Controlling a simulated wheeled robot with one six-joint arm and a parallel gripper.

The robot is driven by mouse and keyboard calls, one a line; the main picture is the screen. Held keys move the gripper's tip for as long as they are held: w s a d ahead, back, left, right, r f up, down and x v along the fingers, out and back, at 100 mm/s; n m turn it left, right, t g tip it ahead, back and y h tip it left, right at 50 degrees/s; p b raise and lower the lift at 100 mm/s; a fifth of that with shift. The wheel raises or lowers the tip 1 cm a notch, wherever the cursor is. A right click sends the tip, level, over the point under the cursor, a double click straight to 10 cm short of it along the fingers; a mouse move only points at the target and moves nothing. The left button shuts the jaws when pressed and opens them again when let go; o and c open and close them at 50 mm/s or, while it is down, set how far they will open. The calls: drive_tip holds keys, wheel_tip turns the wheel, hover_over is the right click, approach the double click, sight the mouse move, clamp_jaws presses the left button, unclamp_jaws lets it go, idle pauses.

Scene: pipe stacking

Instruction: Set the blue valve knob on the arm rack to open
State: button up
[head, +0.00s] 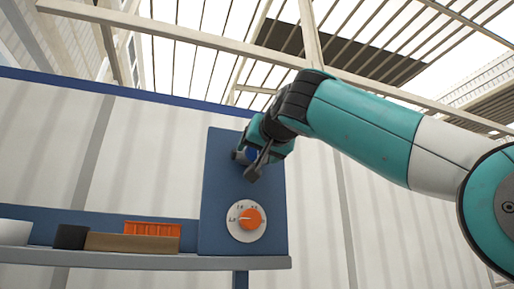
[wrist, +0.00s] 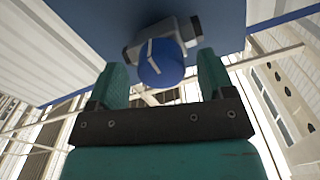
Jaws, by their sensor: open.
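The blue valve knob (wrist: 162,72) has a white mark on its face and sits on a grey valve body (wrist: 150,40) fixed to a blue panel. In the wrist view it lies between the two teal fingers of my gripper (wrist: 161,62), with a gap on each side. In the head view the knob (head: 251,153) is mostly hidden by my gripper (head: 255,166), which reaches the panel's upper part from the right. My gripper is open and not closed on the knob. I cannot tell the knob's setting.
An orange dial (head: 250,219) with a white scale is on the blue panel (head: 217,190) below the knob. The wall right of the panel is clear.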

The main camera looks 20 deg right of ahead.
drive_tip(key=shift+w, duration=0.8)
drive_tip(key=c, duration=0.9)
